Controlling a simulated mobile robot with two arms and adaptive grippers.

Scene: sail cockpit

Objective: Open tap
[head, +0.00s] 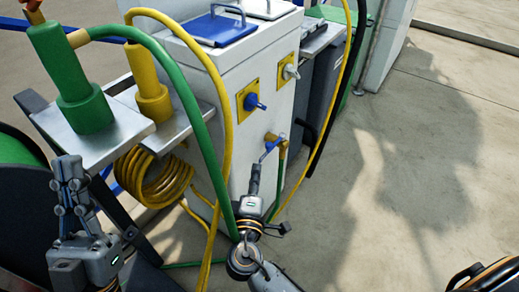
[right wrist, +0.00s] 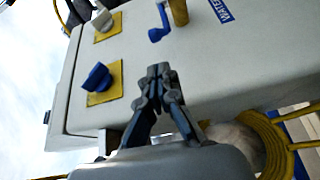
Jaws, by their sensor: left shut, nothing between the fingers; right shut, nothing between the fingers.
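The brass tap (head: 282,149) sticks out from the front of the white cabinet, with a blue lever (head: 271,144) on it. In the right wrist view the blue lever (right wrist: 159,26) and brass body (right wrist: 178,12) show just beyond my fingertips. My right gripper (head: 254,167) is shut and empty, close to the lever's lower end. In the wrist view (right wrist: 158,70) a gap shows between its tips and the lever; I cannot tell its depth. My left gripper (head: 69,165) is shut and empty at the left, below the metal shelf, away from the tap.
The cabinet (head: 238,172) carries a blue knob (head: 252,101) and a white knob (head: 291,72) on yellow plates. A green hose (head: 190,100) and yellow hose (head: 226,130) hang left of the tap. A metal shelf (head: 125,122) stands at left. Floor at right is clear.

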